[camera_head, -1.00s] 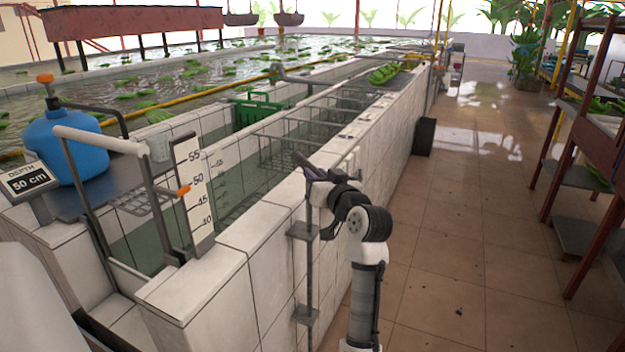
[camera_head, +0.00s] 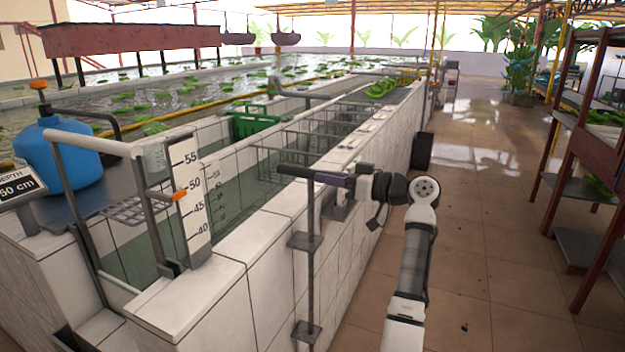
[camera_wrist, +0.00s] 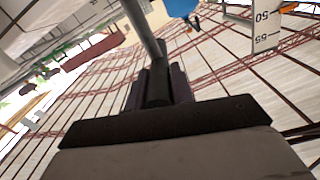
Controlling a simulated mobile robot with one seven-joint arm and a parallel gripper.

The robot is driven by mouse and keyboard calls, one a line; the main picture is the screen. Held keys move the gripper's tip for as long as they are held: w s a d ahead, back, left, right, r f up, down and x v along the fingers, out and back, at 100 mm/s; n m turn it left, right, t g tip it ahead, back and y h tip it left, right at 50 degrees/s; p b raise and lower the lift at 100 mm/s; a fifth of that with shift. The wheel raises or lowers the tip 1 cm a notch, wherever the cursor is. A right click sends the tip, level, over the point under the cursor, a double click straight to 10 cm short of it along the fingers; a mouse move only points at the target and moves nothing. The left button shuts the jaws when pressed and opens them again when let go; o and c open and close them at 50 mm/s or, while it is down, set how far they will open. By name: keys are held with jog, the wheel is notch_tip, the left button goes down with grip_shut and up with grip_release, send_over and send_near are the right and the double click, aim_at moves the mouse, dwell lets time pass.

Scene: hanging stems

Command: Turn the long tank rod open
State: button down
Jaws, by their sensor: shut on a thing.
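The long tank rod (camera_head: 310,265) is a thin grey upright rod on the outer face of the tiled tank wall, passing through brackets. At its top a dark bar handle (camera_head: 296,172) lies roughly level, its free end reaching left over the wall top. My gripper (camera_head: 342,182) is to the right of the rod, outside the wall, shut on the handle. In the wrist view the grey bar (camera_wrist: 141,22) runs down between the dark fingers of my gripper (camera_wrist: 158,88). The fingers hide the gripped end.
A white depth gauge (camera_head: 190,190) stands at the tank's near end, by a blue jug (camera_head: 72,155). A green crate (camera_head: 255,120) sits in the tank. Red shelving (camera_head: 590,150) stands at the right. The tiled floor (camera_head: 480,220) between is clear.

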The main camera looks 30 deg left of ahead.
dwell(0.5)
jog(key=c, duration=1.2)
grip_release()
jog(key=w+d+b, duration=0.1)
jog(key=d+b, duration=0.1)
jog(key=d, duration=1.1)
jog(key=shift+w+d+b, duration=0.3)
jog(key=shift+w, duration=0.1)
